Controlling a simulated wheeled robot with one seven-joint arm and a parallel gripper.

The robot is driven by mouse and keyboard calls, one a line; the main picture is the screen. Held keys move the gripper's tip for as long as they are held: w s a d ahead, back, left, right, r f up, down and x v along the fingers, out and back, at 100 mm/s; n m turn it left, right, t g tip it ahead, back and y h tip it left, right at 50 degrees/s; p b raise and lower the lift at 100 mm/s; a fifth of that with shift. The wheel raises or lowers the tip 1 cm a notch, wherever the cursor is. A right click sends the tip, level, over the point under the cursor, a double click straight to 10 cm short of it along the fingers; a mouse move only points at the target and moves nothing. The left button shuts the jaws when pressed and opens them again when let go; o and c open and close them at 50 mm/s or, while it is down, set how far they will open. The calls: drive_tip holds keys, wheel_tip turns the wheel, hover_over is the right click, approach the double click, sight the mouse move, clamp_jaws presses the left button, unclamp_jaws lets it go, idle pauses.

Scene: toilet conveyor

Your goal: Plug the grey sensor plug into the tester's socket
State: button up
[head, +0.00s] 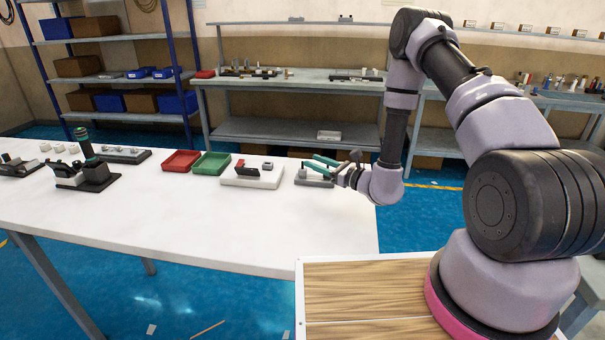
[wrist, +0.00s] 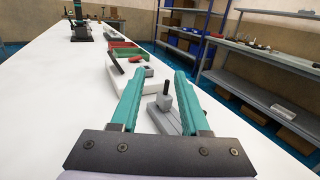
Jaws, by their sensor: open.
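My gripper (head: 312,163) is open, its two teal fingers stretched over the right end of the white table. In the wrist view my gripper (wrist: 160,75) has a small grey part with a dark upright stem (wrist: 164,98), which looks like the sensor plug, between its fingers with gaps on both sides. It stands on a grey block (head: 314,183). A white unit with a tilted black panel (head: 247,169), which looks like the tester, sits just left of the block. A small grey piece on it may be the socket; its opening is too small to make out.
A green tray (head: 211,164) and a red tray (head: 181,161) stand left of the white unit. A black device with a tall handle (head: 87,165) stands farther left. The table's front is clear. Shelves (head: 120,75) and workbenches stand behind.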

sight(303, 171)
drive_tip(key=f, duration=0.1)
drive_tip(key=d+f+m+h, duration=0.1)
drive_tip(key=f, duration=0.1)
drive_tip(key=shift+w+f+t, duration=0.1)
drive_tip(key=shift+t, duration=0.3)
drive_tip(key=x, duration=0.4)
drive_tip(key=shift+w+a+f, duration=0.15)
drive_tip(key=shift+w, duration=0.1)
drive_tip(key=shift+x, duration=3.05)
clamp_jaws()
